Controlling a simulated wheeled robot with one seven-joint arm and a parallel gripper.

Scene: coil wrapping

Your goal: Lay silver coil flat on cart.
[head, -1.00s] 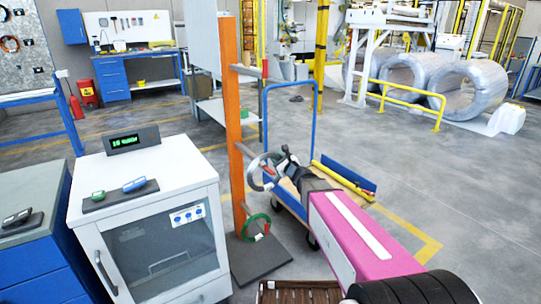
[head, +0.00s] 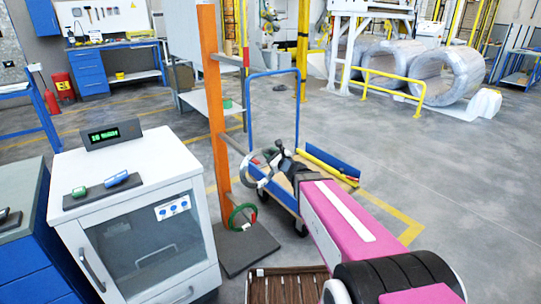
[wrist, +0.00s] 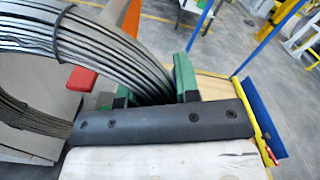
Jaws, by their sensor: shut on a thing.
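The silver coil (head: 244,172) is a grey ring of many strands. My gripper (head: 271,166) is shut on its right side and holds it in the air, upright or tilted rather than flat. In the wrist view the coil (wrist: 105,38) arches up and left from between the green fingers of my gripper (wrist: 147,84). The cart has a blue push handle (head: 271,73) and a wooden deck with a blue side panel (head: 334,163). The deck is partly hidden by my arm. In the wrist view the cart's blue panel (wrist: 262,118) is at the right.
An orange stand (head: 212,90) with pegs rises just left of the cart. A green coil (head: 241,217) hangs low on it. A yellow bar (head: 322,170) runs along the cart. A white cabinet (head: 135,165) stands at left. Open floor lies right of the cart.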

